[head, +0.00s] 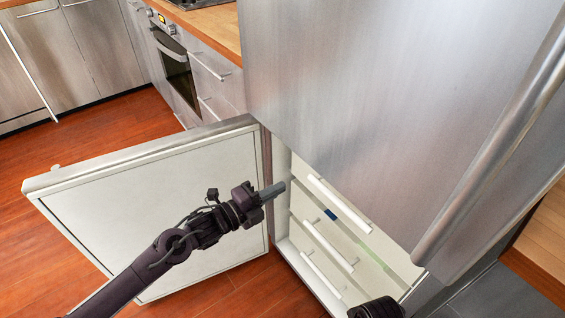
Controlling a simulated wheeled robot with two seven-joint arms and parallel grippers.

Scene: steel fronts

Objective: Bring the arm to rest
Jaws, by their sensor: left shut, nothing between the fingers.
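My left arm reaches in from the lower left, and its dark gripper (273,190) is shut and empty. In the picture it overlaps the inner face of the open lower freezer door (120,200) and ends near the door's hinge side. The gripper appears apart from the drawer handles (338,203); whether it touches the door is hard to tell. A dark rounded piece of my own body shows at the bottom edge; no right gripper fingers show.
The lower steel door stands wide open to the left, exposing several white drawers (325,262). The upper steel door (370,100) is shut, with a long bar handle (500,135) at right. An oven (177,70) and cabinets stand behind. Wooden floor (35,245) is clear at left.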

